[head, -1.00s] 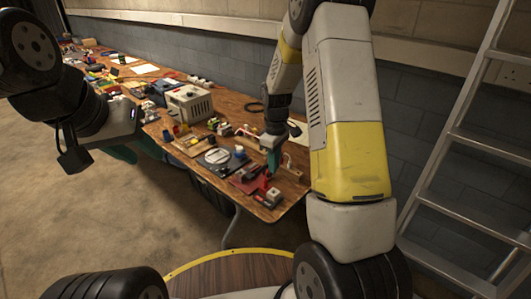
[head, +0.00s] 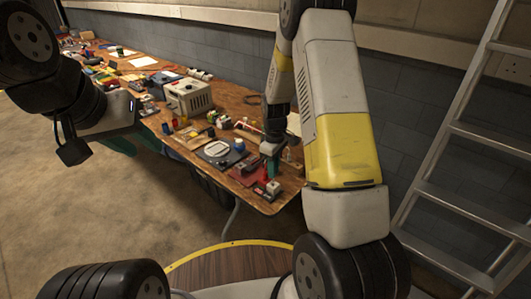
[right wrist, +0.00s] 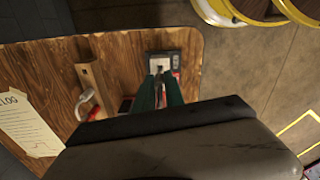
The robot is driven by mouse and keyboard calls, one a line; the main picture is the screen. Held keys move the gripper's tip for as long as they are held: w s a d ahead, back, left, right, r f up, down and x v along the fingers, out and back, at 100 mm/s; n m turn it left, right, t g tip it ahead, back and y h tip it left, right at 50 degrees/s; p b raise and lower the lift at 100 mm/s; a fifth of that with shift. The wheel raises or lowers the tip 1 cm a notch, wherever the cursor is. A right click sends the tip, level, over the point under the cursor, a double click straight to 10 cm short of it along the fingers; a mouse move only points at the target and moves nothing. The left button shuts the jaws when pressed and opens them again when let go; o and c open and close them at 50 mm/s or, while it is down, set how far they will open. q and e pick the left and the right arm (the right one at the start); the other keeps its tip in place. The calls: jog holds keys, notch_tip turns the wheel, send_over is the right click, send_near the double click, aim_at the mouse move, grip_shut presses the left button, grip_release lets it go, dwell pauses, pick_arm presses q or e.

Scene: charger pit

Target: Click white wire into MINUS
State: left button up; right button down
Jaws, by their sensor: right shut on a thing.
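My right gripper (head: 268,168) has green fingers and points down at the near right end of the workbench. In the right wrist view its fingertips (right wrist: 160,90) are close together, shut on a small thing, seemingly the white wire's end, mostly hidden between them. Just past the tips is a dark grey block (right wrist: 176,62) with a paler middle; it also shows in the head view (head: 266,195). I cannot read a MINUS mark or tell whether the held thing touches the block.
The workbench (head: 262,208) carries a grey box (head: 188,97), a dark plate with a white ring (head: 215,150) and several small parts. In the right wrist view, a wooden block (right wrist: 95,72) and a paper sheet (right wrist: 25,122) lie left. A ladder (head: 450,165) stands at right.

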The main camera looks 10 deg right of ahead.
aim_at(273, 181)
jog(key=shift+f, duration=2)
jog(key=c, duration=2)
grip_release()
grip_shut()
jog(key=shift+f, duration=0.2)
jog(key=o, duration=0.7)
grip_release()
jog(key=shift+c, duration=0.2)
